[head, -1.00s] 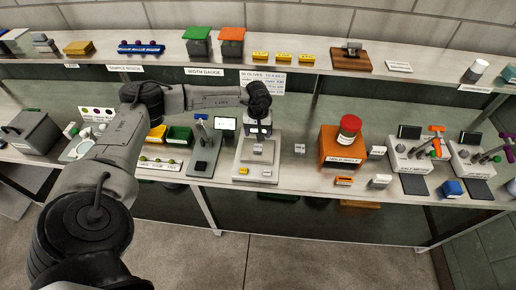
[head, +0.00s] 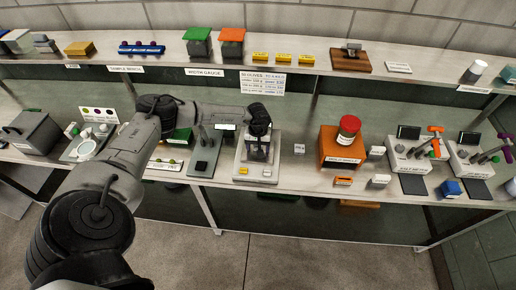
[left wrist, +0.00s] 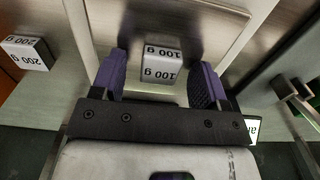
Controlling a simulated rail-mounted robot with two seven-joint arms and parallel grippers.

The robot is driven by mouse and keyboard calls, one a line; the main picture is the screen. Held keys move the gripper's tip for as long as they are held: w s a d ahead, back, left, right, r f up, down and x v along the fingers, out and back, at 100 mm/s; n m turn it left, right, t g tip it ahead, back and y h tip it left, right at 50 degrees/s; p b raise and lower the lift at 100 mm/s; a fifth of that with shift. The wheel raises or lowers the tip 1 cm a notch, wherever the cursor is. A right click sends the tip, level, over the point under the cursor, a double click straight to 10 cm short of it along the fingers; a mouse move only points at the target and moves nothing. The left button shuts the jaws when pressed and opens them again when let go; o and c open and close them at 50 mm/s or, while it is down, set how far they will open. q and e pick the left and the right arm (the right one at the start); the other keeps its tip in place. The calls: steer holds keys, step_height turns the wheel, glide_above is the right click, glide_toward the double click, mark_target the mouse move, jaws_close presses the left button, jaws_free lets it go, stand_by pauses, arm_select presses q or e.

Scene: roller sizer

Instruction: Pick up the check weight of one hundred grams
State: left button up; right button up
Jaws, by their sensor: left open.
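The check weight of one hundred grams is a pale block marked "100 g" (left wrist: 161,62) in the left wrist view. It sits on the metal plate of the scale (head: 244,172), between the two purple-padded fingers of my left gripper (left wrist: 166,80). The fingers are open, with a gap visible on both sides of the block. In the head view my left gripper (head: 259,152) is over the scale plate and hides the weight. My right gripper is not in view.
A block marked "200 g" (left wrist: 27,52) stands beside the scale; it also shows in the head view (head: 299,149). A yellow block (head: 243,170) lies on the scale's front. An orange box with a red-capped jar (head: 348,131) stands to the right. A dark stand (head: 203,165) is close on the left.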

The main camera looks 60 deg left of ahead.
arm_select(q)
steer(key=c, duration=1.1)
steer(key=shift+r, duration=0.1)
